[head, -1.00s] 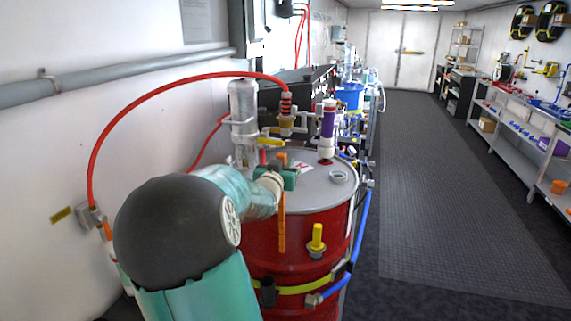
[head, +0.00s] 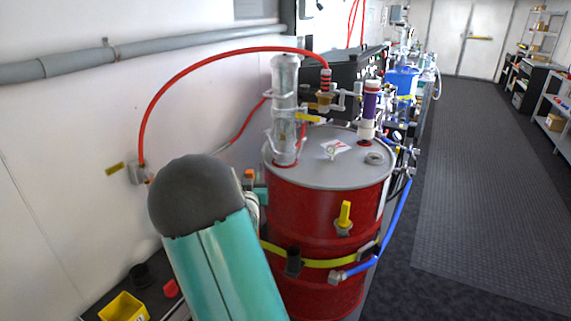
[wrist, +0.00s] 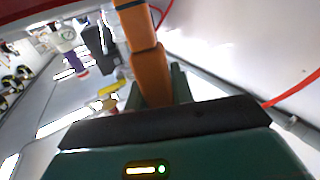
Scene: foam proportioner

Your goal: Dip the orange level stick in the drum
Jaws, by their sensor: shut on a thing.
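The red drum (head: 300,213) stands upright in the middle of the head view, with a grey lid (head: 325,177). A small round ringed opening (head: 374,158) is near the lid's right edge. The orange level stick (wrist: 150,68) is shut between the jaws of my gripper (wrist: 165,92) in the wrist view. In the head view only a short orange end of the stick (head: 249,175) shows, left of the drum. My gripper (head: 260,196) is mostly hidden there behind my arm, beside the drum's left side. The stick's lower part is hidden.
A clear column (head: 285,105) and a purple-and-white cylinder (head: 369,110) rise from the lid. A red hose (head: 190,75) arches over from the wall. A yellow valve handle (head: 344,213) and blue hose (head: 398,215) are at the drum's front. The dark floor (head: 480,190) at right is clear.

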